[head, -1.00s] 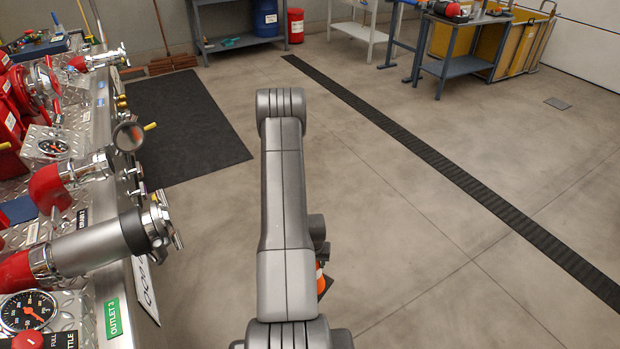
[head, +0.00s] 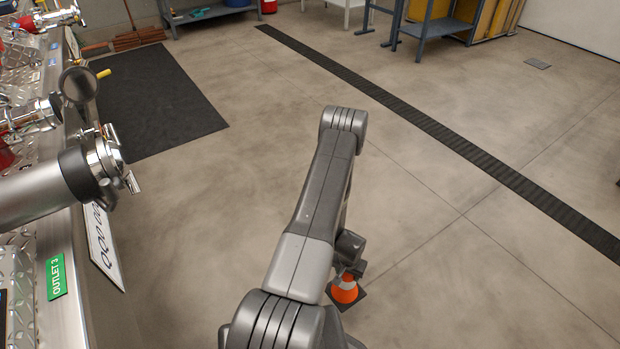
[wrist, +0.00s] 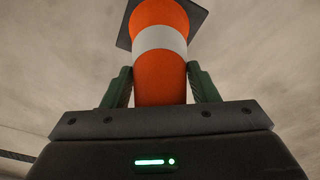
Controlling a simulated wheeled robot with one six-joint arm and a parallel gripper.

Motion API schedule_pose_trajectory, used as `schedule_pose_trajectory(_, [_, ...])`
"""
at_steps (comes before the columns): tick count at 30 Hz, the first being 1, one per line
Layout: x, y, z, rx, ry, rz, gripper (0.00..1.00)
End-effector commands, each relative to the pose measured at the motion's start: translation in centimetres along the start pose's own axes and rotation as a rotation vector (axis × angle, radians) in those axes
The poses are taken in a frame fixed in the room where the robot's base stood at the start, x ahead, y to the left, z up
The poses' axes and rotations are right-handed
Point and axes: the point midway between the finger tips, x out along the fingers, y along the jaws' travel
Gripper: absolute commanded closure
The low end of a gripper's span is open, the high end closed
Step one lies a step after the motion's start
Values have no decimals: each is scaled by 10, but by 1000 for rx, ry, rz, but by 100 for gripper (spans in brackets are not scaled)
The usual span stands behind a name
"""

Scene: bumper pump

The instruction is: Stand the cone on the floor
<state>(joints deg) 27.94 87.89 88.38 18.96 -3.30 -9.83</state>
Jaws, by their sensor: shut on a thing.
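The cone (head: 345,291) is orange with a white band and a dark square base. In the head view it hangs or stands base down below my arm, looking about upright. In the wrist view the cone (wrist: 160,62) runs between the two green fingers, with its base at the far end. My gripper (wrist: 161,88) is shut on its upper part. In the head view my gripper (head: 350,268) is partly hidden by my arm. I cannot tell whether the base touches the floor (head: 440,270).
A metal pump panel with outlets (head: 80,180) runs along the left. A dark mat (head: 150,105) lies beyond it. A dark drain strip (head: 450,145) crosses the floor. Shelves and a blue-grey workbench (head: 445,25) stand at the back. The floor around the cone looks clear.

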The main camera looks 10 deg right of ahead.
Motion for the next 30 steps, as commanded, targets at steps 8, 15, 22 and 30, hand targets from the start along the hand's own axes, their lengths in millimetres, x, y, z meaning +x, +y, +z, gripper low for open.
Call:
schedule_pose_trajectory(8, [10,0,1,0,1,0,94])
schedule_pose_trajectory(15, [40,0,5,0,1,-1,94])
schedule_pose_trajectory(22, [62,0,7,0,1,-1,94])
schedule_pose_trajectory(30, [75,0,9,0,0,-1,94])
